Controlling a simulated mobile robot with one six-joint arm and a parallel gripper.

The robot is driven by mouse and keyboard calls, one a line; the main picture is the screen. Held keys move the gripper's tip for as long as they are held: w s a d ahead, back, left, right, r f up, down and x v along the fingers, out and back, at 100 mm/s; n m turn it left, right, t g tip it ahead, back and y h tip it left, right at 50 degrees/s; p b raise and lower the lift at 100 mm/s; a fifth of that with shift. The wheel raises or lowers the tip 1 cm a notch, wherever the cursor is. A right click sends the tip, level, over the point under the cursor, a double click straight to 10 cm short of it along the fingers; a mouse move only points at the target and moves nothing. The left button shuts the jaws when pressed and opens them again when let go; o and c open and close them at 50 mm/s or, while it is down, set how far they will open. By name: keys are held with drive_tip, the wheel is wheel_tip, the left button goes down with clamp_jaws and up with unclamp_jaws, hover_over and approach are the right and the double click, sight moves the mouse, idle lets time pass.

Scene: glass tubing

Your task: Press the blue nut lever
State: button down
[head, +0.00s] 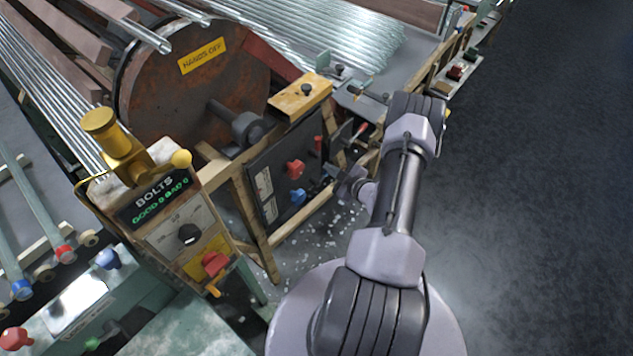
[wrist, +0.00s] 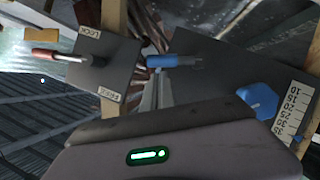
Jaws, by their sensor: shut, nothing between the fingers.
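A lever with a blue cylindrical grip (wrist: 166,60) sticks out from a dark panel in the upper middle of the wrist view. My gripper (wrist: 157,76) is shut and empty, its narrow grey fingertips just below the blue grip in the picture; I cannot tell whether they touch it. In the head view my gripper (head: 330,178) is in front of the dark control panel (head: 268,188), partly hidden by my wrist. The blue lever cannot be made out clearly there.
A blue knob (wrist: 260,100) sits beside a number scale (wrist: 292,118). A red-handled lever (wrist: 46,54) is on a plate marked LOCK. In the head view, a red knob (head: 295,168) is above a blue knob (head: 298,197). Open floor (head: 540,200) lies to the right.

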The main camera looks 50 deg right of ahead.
drive_tip(key=shift+d+f, duration=0.2)
drive_tip(key=shift+d, duration=0.05)
idle(0.5)
drive_tip(key=shift+s, duration=0.1)
